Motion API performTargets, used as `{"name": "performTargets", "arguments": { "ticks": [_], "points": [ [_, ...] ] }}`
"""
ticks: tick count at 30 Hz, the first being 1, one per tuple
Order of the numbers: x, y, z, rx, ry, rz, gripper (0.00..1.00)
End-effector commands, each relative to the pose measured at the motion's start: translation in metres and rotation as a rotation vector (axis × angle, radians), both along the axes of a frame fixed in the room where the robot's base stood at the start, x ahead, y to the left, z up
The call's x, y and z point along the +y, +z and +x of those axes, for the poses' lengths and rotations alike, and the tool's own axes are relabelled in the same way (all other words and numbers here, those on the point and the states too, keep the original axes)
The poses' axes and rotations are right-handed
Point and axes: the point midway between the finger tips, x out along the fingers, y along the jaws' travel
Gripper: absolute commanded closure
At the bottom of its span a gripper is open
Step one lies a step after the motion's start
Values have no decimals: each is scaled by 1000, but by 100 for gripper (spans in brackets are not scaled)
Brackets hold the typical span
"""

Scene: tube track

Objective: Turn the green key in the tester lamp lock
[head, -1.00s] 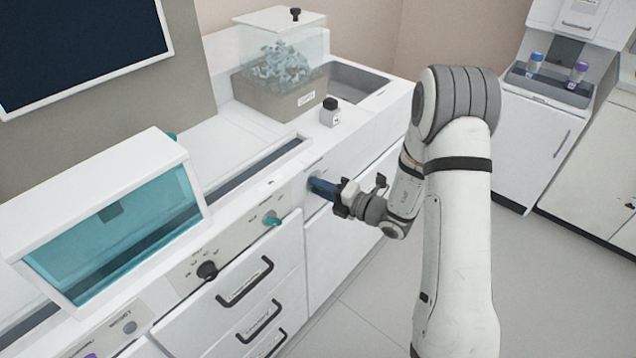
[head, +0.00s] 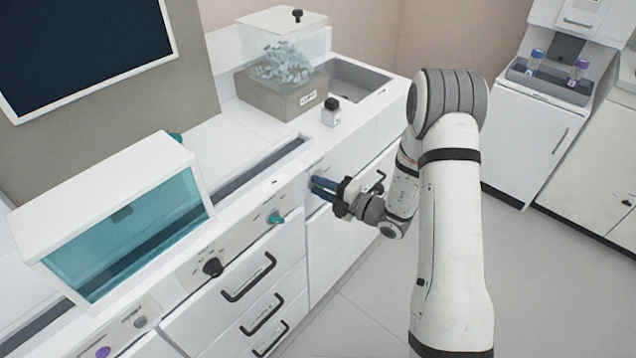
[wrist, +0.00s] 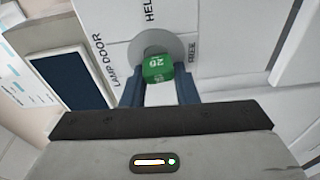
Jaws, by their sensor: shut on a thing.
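The green key (wrist: 157,68) sits in a round grey lock plate (wrist: 178,44) in the wrist view. Lettering around the plate reads "LAMP DOOR", "HEL…" and what looks like "FREE". My gripper (wrist: 158,88) has its two blue fingers on either side of the key and is shut on it. In the head view my gripper (head: 318,188) reaches the front panel at the right of the drawers, with one finger above the other. The key and lock are hidden there by the fingers.
Drawers with black handles (head: 262,314) lie below. The floor is clear.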

Motion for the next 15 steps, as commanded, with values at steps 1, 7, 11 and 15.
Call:
{"name": "performTargets", "arguments": {
  "ticks": [1,7,11,15],
  "points": [
    [-7,15,11,-7,-29,31,100],
    [-5,11,10,-7,-25,29,58],
    [-4,9,9,-3,-22,27,48],
    [-4,7,8,-1,-20,25,48]
  ]
}}
